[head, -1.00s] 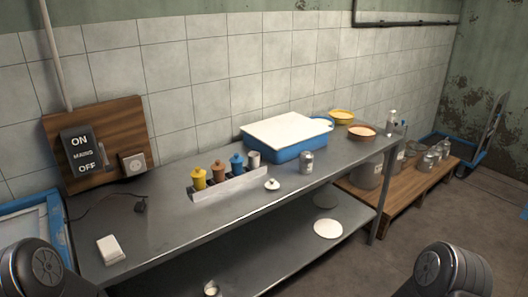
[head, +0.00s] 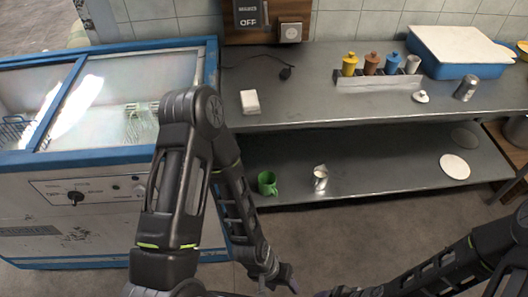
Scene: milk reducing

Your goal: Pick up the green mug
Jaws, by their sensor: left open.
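The green mug (head: 267,184) stands on the lower shelf (head: 385,165) of the metal table, near its front left end, with its handle showing. A small light metal cup or jug (head: 320,178) stands just right of it. My left gripper (head: 283,283) is low at the bottom of the head view, below and in front of the mug, apart from it. It is open and empty. My right arm (head: 430,278) comes in from the lower right. Its gripper end (head: 348,292) is at the bottom edge, mostly cut off, and its jaws cannot be made out.
A blue-edged chest freezer (head: 90,165) stands left of the table. The tabletop (head: 310,105) above the shelf holds a white box (head: 249,101), a rack of coloured jars (head: 378,83) and a blue tub (head: 455,68). White discs (head: 455,167) lie on the shelf's right.

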